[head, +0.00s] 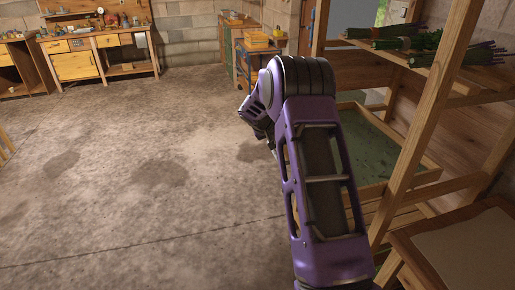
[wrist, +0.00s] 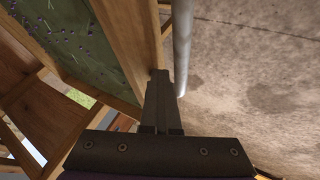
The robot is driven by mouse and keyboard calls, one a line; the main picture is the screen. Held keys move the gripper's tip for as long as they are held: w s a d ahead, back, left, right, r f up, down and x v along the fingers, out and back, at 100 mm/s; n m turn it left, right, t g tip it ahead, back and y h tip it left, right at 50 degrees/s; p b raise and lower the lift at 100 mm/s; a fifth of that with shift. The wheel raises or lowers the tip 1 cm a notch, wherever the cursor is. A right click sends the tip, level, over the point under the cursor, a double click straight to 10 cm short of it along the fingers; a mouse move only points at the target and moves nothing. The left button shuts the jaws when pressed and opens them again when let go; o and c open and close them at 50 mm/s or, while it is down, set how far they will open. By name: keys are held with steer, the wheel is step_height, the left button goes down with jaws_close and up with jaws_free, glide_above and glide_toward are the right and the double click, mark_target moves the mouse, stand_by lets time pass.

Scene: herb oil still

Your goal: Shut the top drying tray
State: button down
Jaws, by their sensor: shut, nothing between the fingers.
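The drying tray (head: 385,150), a wooden frame with a green bed, sticks out from the wooden rack, partly hidden behind my arm in the head view. The wrist view shows its green bed with small purple bits (wrist: 70,38) and its wooden front board (wrist: 135,38). A grey metal bar (wrist: 182,45), apparently its handle, runs alongside that board. My gripper (wrist: 160,75) is shut and empty. Its fingertips appear beside the outer face of the board, close to the bar; I cannot tell whether they touch either. The fingers are not clear in the head view.
Rack posts (head: 425,125) stand right of my arm, with bundles of herbs (head: 425,42) on a shelf above the tray. A lidded wooden box or table (head: 470,250) is at lower right. The concrete floor (head: 140,190) at left is clear; workbenches (head: 75,62) stand far back.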

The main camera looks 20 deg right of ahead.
steer(key=d, duration=0.7)
steer(key=s+d+p, duration=0.1)
steer(key=d, duration=0.6)
steer(key=d+p, duration=0.1)
steer(key=d, duration=0.6)
steer(key=shift+s+d, duration=0.2)
steer(key=shift+d, duration=0.2)
steer(key=shift+d+r, duration=0.1)
steer(key=shift+d, duration=0.15)
steer(key=shift+d, duration=0.1)
